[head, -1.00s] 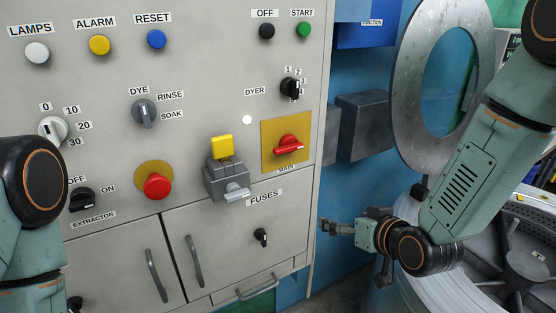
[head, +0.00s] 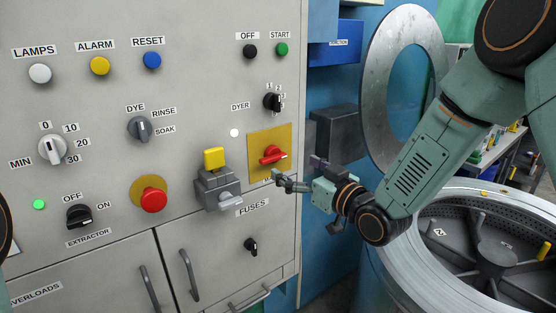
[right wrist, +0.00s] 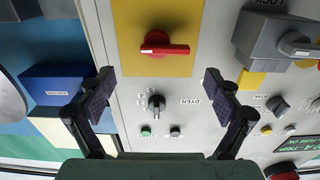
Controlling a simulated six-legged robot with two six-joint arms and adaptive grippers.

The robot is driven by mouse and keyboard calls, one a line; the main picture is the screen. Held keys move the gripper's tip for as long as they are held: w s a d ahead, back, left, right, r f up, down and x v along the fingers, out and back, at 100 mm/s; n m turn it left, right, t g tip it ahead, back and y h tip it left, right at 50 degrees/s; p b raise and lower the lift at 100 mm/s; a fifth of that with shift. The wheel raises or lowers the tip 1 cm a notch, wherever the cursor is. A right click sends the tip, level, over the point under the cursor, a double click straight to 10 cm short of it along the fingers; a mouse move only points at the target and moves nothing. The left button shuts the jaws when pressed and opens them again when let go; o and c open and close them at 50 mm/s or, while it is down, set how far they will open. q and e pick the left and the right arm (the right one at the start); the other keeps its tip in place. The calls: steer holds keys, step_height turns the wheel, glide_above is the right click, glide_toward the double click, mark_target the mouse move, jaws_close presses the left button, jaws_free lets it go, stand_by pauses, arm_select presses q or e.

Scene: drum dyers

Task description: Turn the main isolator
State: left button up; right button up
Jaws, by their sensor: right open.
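The main isolator is a red rotary handle (head: 272,155) on a yellow plate (head: 285,142) at the right side of the grey panel. Its lever lies roughly level. In the right wrist view the red handle (right wrist: 160,49) shows beyond and between the fingers, untouched. My right gripper (head: 278,180) is open and empty, just in front of the panel below and right of the handle. Its two dark fingers (right wrist: 160,88) stand wide apart in the wrist view. The MAIN label is hidden behind my right gripper. My left gripper is out of view.
A grey fuse switch with a yellow block (head: 216,185) juts out left of the isolator. A red push button (head: 153,198) is further left. The dyer selector (head: 272,102) sits above. A grey box (head: 335,135) and a round metal ring (head: 375,90) stand to the right.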

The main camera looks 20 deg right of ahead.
mark_target(275, 158)
steer(key=x, duration=0.3)
steer(key=a+x, duration=0.1)
steer(key=x, duration=0.2)
steer(key=shift+a+p, duration=0.15)
steer(key=shift+p, duration=0.25)
steer(key=shift+w, duration=0.1)
steer(key=shift+d, duration=0.65)
steer(key=shift+a, duration=0.65)
steer(key=c, duration=0.4)
steer(key=shift+d, duration=0.45)
steer(key=c, duration=0.4)
steer(key=shift+a, duration=0.2)
steer(key=c, duration=0.4)
